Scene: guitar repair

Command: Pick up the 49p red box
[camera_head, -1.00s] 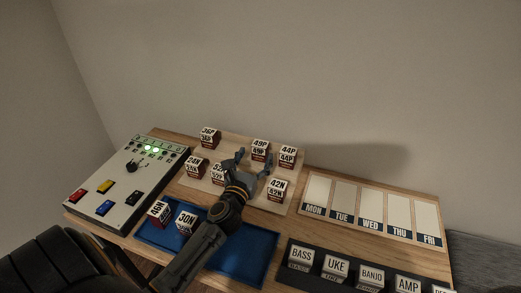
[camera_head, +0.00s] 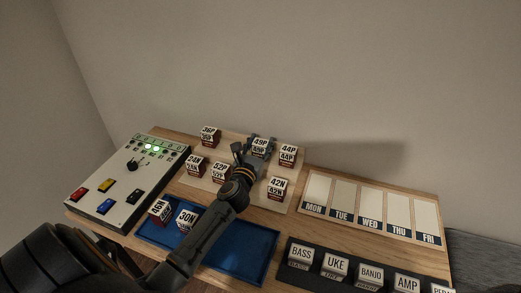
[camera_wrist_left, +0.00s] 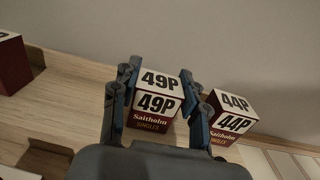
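The 49P box (camera_head: 260,148), dark red with a white label top, stands at the back of the pale board. My left gripper (camera_head: 259,145) reaches it, with fingers on both sides. In the left wrist view the 49P box (camera_wrist_left: 157,97) sits between the two spread fingers of my left gripper (camera_wrist_left: 164,94). The fingers are close to its sides, and I see no clear grip on it. The box rests upright. My right gripper is in neither view.
The 44P box (camera_head: 288,155) stands close to the right of the 49P box. Boxes 36P (camera_head: 210,137), 52P (camera_head: 221,172), 24N (camera_head: 195,166) and 42N (camera_head: 277,188) share the board. A blue tray (camera_head: 258,256) lies in front, and a control panel (camera_head: 128,180) stands left.

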